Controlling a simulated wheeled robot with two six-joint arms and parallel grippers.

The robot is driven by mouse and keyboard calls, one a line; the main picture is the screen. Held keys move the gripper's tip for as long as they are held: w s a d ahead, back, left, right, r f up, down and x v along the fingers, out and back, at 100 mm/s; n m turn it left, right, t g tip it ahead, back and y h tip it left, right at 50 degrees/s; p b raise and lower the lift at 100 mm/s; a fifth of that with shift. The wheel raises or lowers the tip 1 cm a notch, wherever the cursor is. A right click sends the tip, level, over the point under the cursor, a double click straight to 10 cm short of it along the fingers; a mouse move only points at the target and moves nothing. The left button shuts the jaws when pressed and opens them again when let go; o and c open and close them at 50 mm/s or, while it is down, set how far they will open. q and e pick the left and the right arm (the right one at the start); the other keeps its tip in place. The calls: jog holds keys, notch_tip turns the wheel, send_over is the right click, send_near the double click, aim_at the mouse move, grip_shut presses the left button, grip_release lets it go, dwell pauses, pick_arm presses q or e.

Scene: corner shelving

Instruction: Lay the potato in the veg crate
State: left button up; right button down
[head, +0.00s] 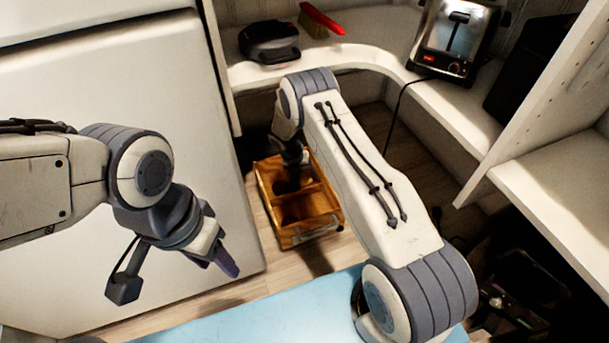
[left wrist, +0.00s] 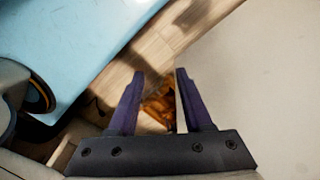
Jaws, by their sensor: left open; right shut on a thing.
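The veg crate (head: 322,226) is an orange-brown wooden box with compartments, standing on the floor in the head view. A part of it also shows between the fingers in the left wrist view (left wrist: 158,106). My right gripper (head: 304,160) reaches down over the far part of the crate, partly hidden by my arm. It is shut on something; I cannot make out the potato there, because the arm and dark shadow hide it. My left gripper (head: 228,264) hangs left of the crate, open and empty; its parted fingers show in the left wrist view (left wrist: 160,74).
A corner shelf (head: 375,52) behind holds a black appliance (head: 269,42), a red-handled brush (head: 322,18) and a toaster (head: 452,40) with a hanging cord. A large white cabinet (head: 120,90) stands left. A light blue surface (head: 255,318) lies in front.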

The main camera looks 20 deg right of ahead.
jog(key=shift+c, duration=2)
grip_release()
jog(key=shift+r, duration=0.1)
jog(key=shift+r, duration=0.4)
jog(key=p+v, duration=0.7)
jog(key=v, duration=0.5)
jog(key=shift+r, duration=0.1)
